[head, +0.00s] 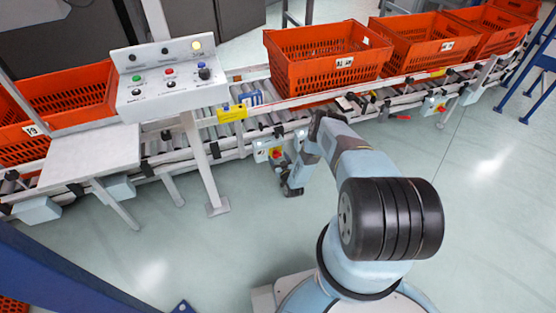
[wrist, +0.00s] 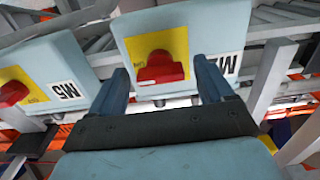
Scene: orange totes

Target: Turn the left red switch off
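Two pale blue switch boxes show in the wrist view, each with a yellow plate. The left box carries a red switch (wrist: 13,92), cut near the picture's left edge. The nearer middle box carries another red switch (wrist: 160,67). My gripper (wrist: 162,72) is open, with its two dark blue fingers on either side of the middle switch. I cannot tell whether they touch it. In the head view, one box with a red switch (head: 276,154) hangs on the conveyor's side, and my gripper (head: 293,189) is close to it, low and to its right.
A roller conveyor (head: 182,140) runs across the head view with several orange totes (head: 330,68). A control panel (head: 168,80) with buttons stands at its left, on a post (head: 204,170). Conveyor legs are close to the boxes.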

